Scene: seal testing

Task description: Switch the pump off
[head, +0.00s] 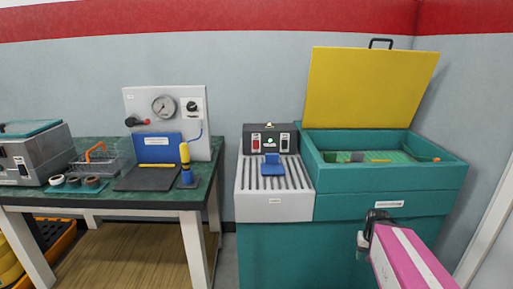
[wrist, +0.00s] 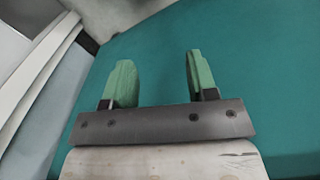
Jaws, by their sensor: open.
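A dark control box (head: 269,139) stands at the back of the light grey slatted unit. I cannot tell which control is the pump's. My gripper (head: 370,224) is at the lower right, in front of the green tank, apart from every control. In the wrist view its green-padded fingers (wrist: 159,75) are apart and empty.
The green tank (head: 345,206) stands right of the slatted unit, its yellow lid (head: 368,88) raised. A blue block (head: 271,168) sits on the slats. The bench (head: 117,201) at left holds a wire basket, tape rolls and a blue-and-yellow tool (head: 186,168). A narrow floor gap separates bench and unit.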

